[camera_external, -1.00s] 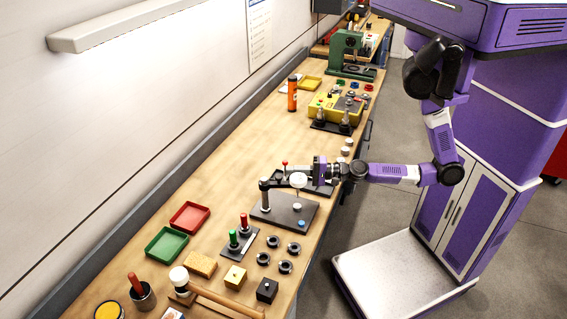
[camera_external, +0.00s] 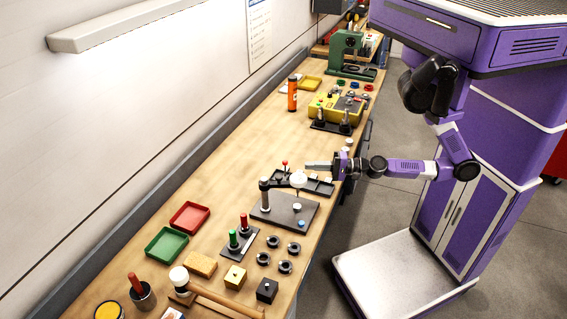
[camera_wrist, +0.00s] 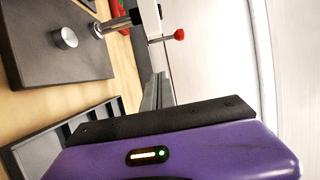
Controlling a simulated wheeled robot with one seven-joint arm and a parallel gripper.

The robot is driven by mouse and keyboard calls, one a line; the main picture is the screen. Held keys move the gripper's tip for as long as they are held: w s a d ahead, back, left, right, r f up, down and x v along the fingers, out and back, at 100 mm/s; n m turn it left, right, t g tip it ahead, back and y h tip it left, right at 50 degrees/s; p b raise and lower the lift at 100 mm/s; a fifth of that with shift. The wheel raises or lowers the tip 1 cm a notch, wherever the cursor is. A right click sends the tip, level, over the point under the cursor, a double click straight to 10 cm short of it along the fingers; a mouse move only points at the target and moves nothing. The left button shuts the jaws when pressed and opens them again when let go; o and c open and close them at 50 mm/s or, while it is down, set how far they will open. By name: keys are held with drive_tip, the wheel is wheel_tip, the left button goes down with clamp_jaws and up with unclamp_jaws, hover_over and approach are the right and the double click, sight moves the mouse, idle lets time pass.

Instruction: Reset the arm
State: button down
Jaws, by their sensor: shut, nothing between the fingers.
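My arm reaches in from the right over the front edge of the workbench. My gripper (camera_external: 309,166) points left and is shut and empty, just above a black tray (camera_external: 318,188). In the wrist view the shut fingers (camera_wrist: 158,92) show as a grey bar beyond the purple housing. The tray (camera_wrist: 62,125) lies below them there. A red knob on a rod (camera_external: 285,163) stands left of the fingertips; the red knob (camera_wrist: 179,34) also shows in the wrist view.
A dark plate with a post and a white round part (camera_external: 285,212) stands in front of the gripper. A yellow control box (camera_external: 335,107), an orange bottle (camera_external: 292,94) and a green press (camera_external: 347,50) stand further back. The wood between bottle and gripper is clear.

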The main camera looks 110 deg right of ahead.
drive_tip(key=shift+s+a, duration=0.25)
drive_tip(key=shift+s, duration=0.3)
idle(0.4)
drive_tip(key=s+a+f+n+y+b, duration=0.1)
drive_tip(key=s+a+f+n+y, duration=0.1)
drive_tip(key=s+a+n, duration=0.4)
drive_tip(key=s+a+f+n+g+y+b, duration=0.1)
drive_tip(key=s+a+n+y, duration=0.4)
drive_tip(key=n, duration=1.1)
drive_tip(key=s+a+f, duration=0.1)
drive_tip(key=s, duration=0.1)
drive_tip(key=shift+s+a+f+n+g, duration=0.25)
drive_tip(key=shift+s+a+n+g, duration=0.05)
drive_tip(key=shift+n, duration=0.1)
